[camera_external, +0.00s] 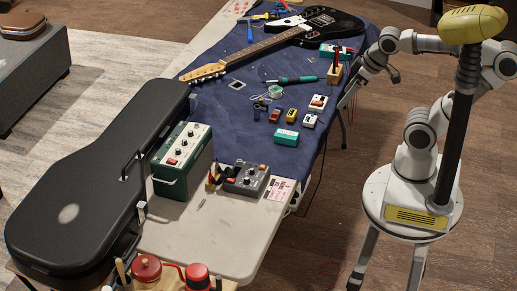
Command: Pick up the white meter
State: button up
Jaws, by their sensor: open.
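Two small whitish boxes lie on the blue cloth (222,90) near the table's right edge. One (318,103) has a dark red-brown patch, and the other, smaller box (309,121) is just in front of it. I cannot tell for certain which is the white meter. My gripper (345,101) is at the end of my arm, beside the table's right edge and to the right of both boxes. It looks open and empty, and it is apart from the boxes, though its fingers are small here.
A yellow pedal (291,115), a green box (286,138) and a wooden block with tools (335,74) are close to the whitish boxes. A dark electric guitar (325,22) lies at the back. A black guitar case (90,190) and green amplifier (183,158) stand left.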

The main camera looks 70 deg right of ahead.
jog(key=w+d+f+m+h+b, duration=0.1)
jog(key=w+d+m+h+b, duration=0.2)
jog(key=d, duration=0.6)
jog(key=w+d+f+m+b, duration=0.2)
jog(key=w+d, duration=0.2)
jog(key=d, duration=0.6)
jog(key=w+d+f+m+h+b, duration=0.1)
jog(key=w+d+m+h+b, duration=0.2)
jog(key=d, duration=0.6)
jog(key=m+t+y+b, duration=0.6)
jog(key=m+t+b, duration=0.15)
jog(key=m, duration=2.05)
send_near(313, 119)
jog(key=x, duration=0.2)
jog(key=f+b+x, duration=0.1)
jog(key=x, duration=0.1)
jog(key=shift+d+b, duration=0.1)
jog(key=shift+b, duration=0.2)
jog(key=shift+r+b+x, duration=0.2)
jog(key=shift+b+x, duration=0.1)
jog(key=shift+x, duration=1.3)
jog(key=shift+r+b+x, duration=0.15)
jog(key=shift+b+x, duration=0.1)
jog(key=shift+x, duration=1.3)
jog(key=shift+w+r, duration=0.1)
jog(key=shift+w, duration=0.05)
jog(key=c, duration=1.4)
